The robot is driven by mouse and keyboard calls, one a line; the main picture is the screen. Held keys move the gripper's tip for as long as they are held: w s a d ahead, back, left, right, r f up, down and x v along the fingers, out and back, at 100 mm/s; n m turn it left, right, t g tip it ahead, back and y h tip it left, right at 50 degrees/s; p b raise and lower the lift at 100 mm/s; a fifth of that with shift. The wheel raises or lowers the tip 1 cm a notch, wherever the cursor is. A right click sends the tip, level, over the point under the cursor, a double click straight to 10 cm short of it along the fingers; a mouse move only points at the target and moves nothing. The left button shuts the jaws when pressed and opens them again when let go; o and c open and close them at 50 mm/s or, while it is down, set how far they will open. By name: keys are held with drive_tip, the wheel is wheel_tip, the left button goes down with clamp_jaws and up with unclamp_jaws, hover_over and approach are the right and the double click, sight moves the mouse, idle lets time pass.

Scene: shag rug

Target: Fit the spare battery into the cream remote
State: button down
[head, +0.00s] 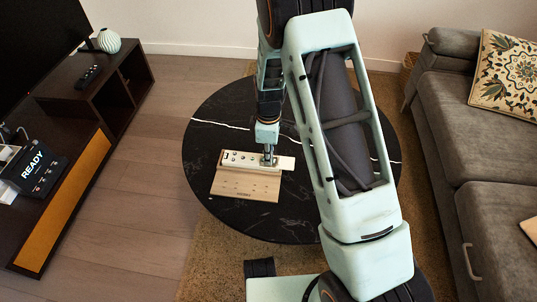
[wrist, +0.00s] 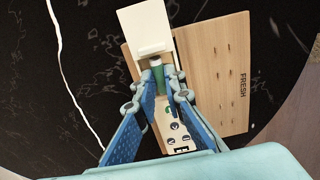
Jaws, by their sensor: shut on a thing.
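The cream remote (head: 240,157) lies on a wooden board (head: 245,188) on the round table. In the wrist view, its button end (wrist: 178,135) shows below my fingers. A cream square piece, like its cover (wrist: 146,27), is at the far end, and also shows in the head view (head: 286,163). My gripper (wrist: 159,88) is shut on a green battery (wrist: 157,76), pointing down over the remote's cover end. The fingers hide most of the battery and the compartment. I cannot tell whether the battery is in the compartment or just above it. In the head view my gripper (head: 268,160) hides it.
The black marble table (head: 215,125) is clear around the board. A grey sofa (head: 465,130) stands at the right. A dark TV stand (head: 85,125) at the left bears a dark remote (head: 88,76), a mint vase (head: 109,41) and a device reading READY (head: 36,170).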

idle(0.4)
drive_tip(key=c, duration=1.9)
unclamp_jaws()
drive_tip(key=shift+c, duration=0.2)
drive_tip(key=shift+r, duration=0.1)
drive_tip(key=shift+r+p, duration=2.45)
drive_tip(key=shift+r, duration=0.95)
